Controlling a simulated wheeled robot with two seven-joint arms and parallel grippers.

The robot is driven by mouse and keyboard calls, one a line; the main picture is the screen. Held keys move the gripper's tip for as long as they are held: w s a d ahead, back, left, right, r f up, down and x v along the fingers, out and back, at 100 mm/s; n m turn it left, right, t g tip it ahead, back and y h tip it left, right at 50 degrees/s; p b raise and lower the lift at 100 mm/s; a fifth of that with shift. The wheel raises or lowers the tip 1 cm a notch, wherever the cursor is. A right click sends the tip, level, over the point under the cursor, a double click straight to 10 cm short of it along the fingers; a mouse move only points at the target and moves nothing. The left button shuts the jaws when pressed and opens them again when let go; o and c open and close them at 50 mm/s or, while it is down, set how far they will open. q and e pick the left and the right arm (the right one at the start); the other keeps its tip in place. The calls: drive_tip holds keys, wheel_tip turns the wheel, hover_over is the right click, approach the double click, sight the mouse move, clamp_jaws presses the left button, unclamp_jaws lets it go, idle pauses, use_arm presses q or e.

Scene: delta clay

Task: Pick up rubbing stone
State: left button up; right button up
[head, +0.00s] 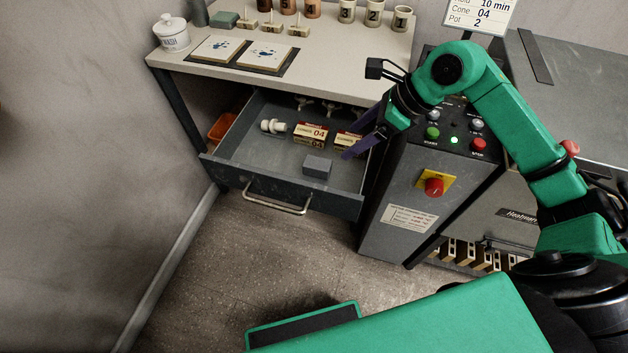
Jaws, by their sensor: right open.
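A small grey block, which looks like the rubbing stone (317,167), lies on the floor of the open drawer (240,157), toward its front right. My right gripper (352,149) reaches in over the drawer's right side. It is open and empty, with its purple fingers to the right of the grey block and a little beyond it. The fingers appear apart from the block. My left gripper does not show.
In the drawer, cone boxes (311,134) and a white fitting (273,126) lie behind the block. The kiln control box (425,190) stands close on the right. The table (330,75) overhangs the drawer's back. The drawer's left front is clear.

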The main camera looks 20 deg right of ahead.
sight(318, 163)
drive_tip(key=p+x, duration=0.2)
drive_tip(key=x, duration=1.2)
drive_tip(key=shift+w+a+f, duration=0.2)
drive_tip(key=shift+r, duration=0.1)
clamp_jaws()
